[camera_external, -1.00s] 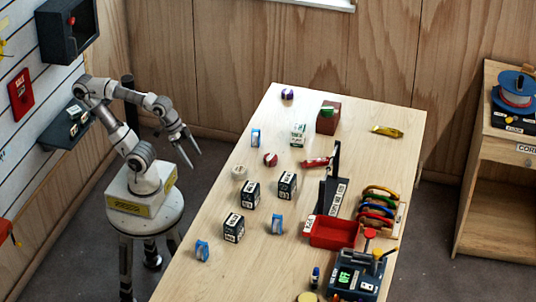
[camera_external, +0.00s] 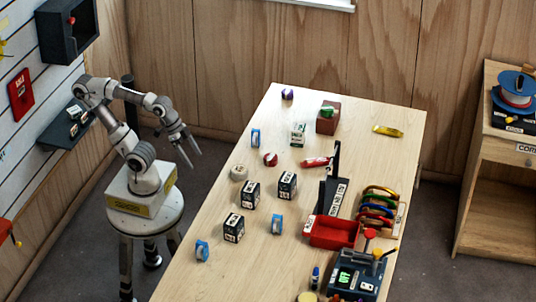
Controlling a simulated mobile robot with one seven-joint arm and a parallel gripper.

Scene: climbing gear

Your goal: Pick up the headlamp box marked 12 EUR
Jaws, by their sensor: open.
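Three dark boxes with white labels stand on the wooden table: one at the upper right (camera_external: 287,185), one in the middle (camera_external: 250,194) and one at the lower left (camera_external: 234,229). They look alike and could be the headlamp boxes. Their print is too small to read, so I cannot tell which is marked 12 EUR. My gripper (camera_external: 190,158) is open and empty, pointing down beside the table's left edge. It is apart from all three boxes, up and to the left of them.
Blue-and-white rolls (camera_external: 277,224), a pale round item (camera_external: 239,173) and a red ball (camera_external: 270,159) lie near the boxes. A red tray (camera_external: 334,232), a dark upright stand (camera_external: 331,190) and a blue device (camera_external: 357,272) occupy the right side. The table's far left is fairly clear.

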